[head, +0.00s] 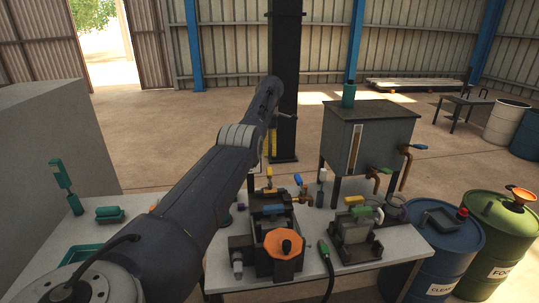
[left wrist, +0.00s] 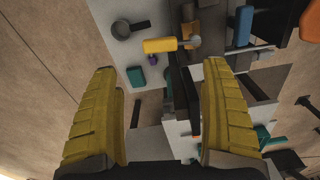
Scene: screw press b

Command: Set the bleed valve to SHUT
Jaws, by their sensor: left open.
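A small valve with a yellow handle (head: 268,173) stands at the back of the press on the table. A yellow handle (left wrist: 160,45) also shows in the left wrist view, lying crosswise just beyond the fingertips. A brass valve with a blue handle (head: 299,180) is just right of it in the head view. No label is readable, so I cannot tell for sure which is the bleed valve. My left gripper (left wrist: 160,72) is open and empty, with yellow fingers apart; in the head view it is partly hidden behind my arm, above the yellow handle. My right gripper is not in view.
The press has an orange handwheel (head: 284,243) in front. A grey tank (head: 370,135) on legs stands at the back right. A second small device (head: 354,231) sits to the right. Blue (head: 447,250) and green (head: 497,225) drums stand beyond the table's right edge.

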